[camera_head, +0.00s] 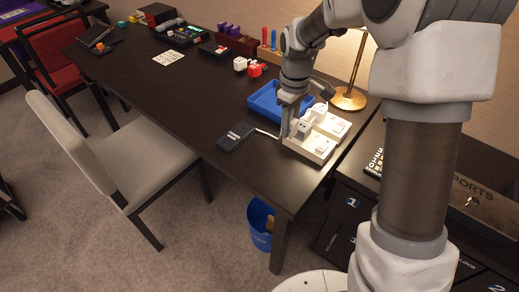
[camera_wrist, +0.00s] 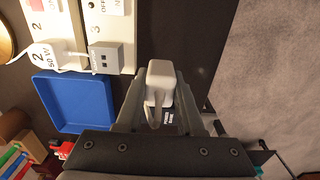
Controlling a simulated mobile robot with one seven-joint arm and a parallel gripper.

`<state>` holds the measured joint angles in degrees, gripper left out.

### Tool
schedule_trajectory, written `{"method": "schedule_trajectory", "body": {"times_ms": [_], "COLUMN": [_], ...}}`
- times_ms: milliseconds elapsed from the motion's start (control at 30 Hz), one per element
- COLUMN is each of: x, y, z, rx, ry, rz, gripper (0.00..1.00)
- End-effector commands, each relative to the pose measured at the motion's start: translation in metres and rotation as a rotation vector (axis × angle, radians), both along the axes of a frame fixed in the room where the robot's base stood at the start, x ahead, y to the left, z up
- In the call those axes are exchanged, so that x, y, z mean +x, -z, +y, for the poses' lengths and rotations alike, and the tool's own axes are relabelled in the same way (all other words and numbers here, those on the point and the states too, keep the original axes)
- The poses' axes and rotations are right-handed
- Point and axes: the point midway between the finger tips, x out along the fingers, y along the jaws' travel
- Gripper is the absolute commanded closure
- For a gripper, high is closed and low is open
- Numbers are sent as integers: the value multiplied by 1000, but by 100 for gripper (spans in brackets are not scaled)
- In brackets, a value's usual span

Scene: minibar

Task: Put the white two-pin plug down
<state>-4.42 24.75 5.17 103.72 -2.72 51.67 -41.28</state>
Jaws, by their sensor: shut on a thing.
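My gripper (camera_wrist: 163,104) is shut on the white two-pin plug (camera_wrist: 160,80), which shows as a pale block between the fingers in the wrist view. In the head view my gripper (camera_head: 289,118) is at the near left edge of the white socket board (camera_head: 310,146), over the dark table (camera_head: 195,108). The plug is not clearly visible there. A dark power bank (camera_head: 236,136) lies to the left; in the wrist view its label shows behind the fingers. Whether the plug touches the table cannot be told.
The socket board carries a grey adapter (camera_wrist: 105,58) and a white plug marked 2 (camera_wrist: 43,56). A blue tray (camera_wrist: 70,101) lies beside it. A brass lamp (camera_head: 348,98) stands behind. Open table lies left of the power bank.

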Motion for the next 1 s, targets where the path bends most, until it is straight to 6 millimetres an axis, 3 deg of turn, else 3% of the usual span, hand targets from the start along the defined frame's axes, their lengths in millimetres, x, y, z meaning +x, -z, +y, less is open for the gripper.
{"method": "schedule_trajectory", "body": {"times_ms": [200, 333, 533, 767, 1000], "x": [8, 11, 12, 12, 12], "y": [32, 42, 51, 84, 85], "z": [50, 67, 74, 73, 73], "rx": [-1, -1, -1, -2, 0], "ry": [-5, -1, 1, 1, 1], "rz": [1, 1, 1, 1, 0], "gripper": [100, 100, 100, 100, 100]}}
